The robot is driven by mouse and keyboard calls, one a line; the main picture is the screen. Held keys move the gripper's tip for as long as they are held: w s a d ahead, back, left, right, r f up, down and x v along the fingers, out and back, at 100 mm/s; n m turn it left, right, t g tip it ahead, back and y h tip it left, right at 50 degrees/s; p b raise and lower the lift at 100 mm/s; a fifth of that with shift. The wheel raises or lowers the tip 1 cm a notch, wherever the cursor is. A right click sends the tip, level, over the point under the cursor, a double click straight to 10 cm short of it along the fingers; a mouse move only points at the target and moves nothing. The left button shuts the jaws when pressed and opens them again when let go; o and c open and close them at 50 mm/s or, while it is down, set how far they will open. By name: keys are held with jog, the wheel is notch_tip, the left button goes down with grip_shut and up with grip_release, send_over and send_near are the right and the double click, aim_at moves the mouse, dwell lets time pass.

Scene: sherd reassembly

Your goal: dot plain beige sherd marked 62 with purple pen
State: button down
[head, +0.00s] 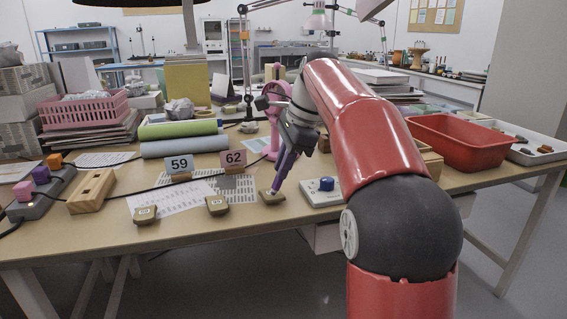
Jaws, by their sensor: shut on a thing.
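My gripper (297,140) is shut on a purple pen (283,170) and holds it tilted, tip down. The pen tip is at a beige sherd (272,198) on the table; I cannot tell whether it touches. Two more beige sherds lie to the left, one (217,205) in the middle and one (145,214) further left. They carry small white labels, too small to read. A card reading 62 (233,158) and a card reading 59 (179,163) stand behind them. Any mark or dot under the tip cannot be made out.
A white box with a blue knob (326,184) sits just right of the sherd. Printed sheets (170,199) lie under and behind the sherds. A wooden block (91,191) stands left, a red tub (458,142) right, and rolls (184,146) behind. The front table strip is clear.

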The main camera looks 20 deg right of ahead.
jog(key=shift+f, duration=0.45)
dwell(1.8)
notch_tip(320, 180, up, 3)
jog(key=p, duration=0.3)
jog(key=shift+p, duration=0.3)
jog(key=shift+r, duration=2.05)
